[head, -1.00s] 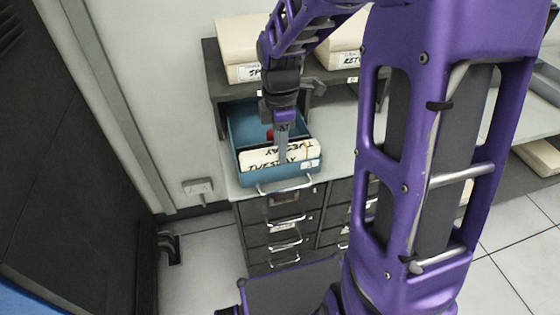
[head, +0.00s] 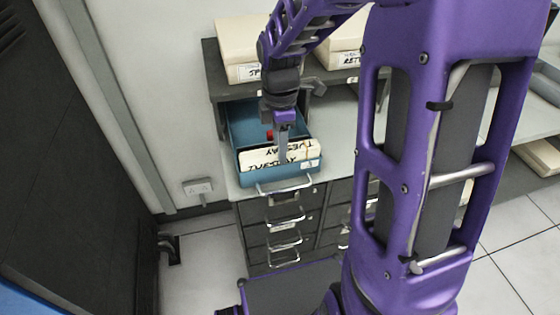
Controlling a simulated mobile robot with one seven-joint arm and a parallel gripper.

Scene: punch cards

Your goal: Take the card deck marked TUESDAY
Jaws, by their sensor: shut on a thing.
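The card deck marked TUESDAY (head: 262,158) is cream with black handwriting on its top and front faces. It sits at the front of an open blue drawer or tray (head: 308,178). My gripper (head: 284,158) points down into the tray and is shut on the deck, with its fingers partly covering the lettering. The far finger and the deck's lower part are hidden. A small red thing (head: 270,135) shows behind the deck inside the tray.
A dark shelf (head: 222,90) with cream boxes (head: 238,48) stands right behind the tray. Grey drawers with metal handles (head: 285,222) are below. A wall is on the left, and a dark cabinet (head: 70,150) stands nearer. Bare grey top lies to the right.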

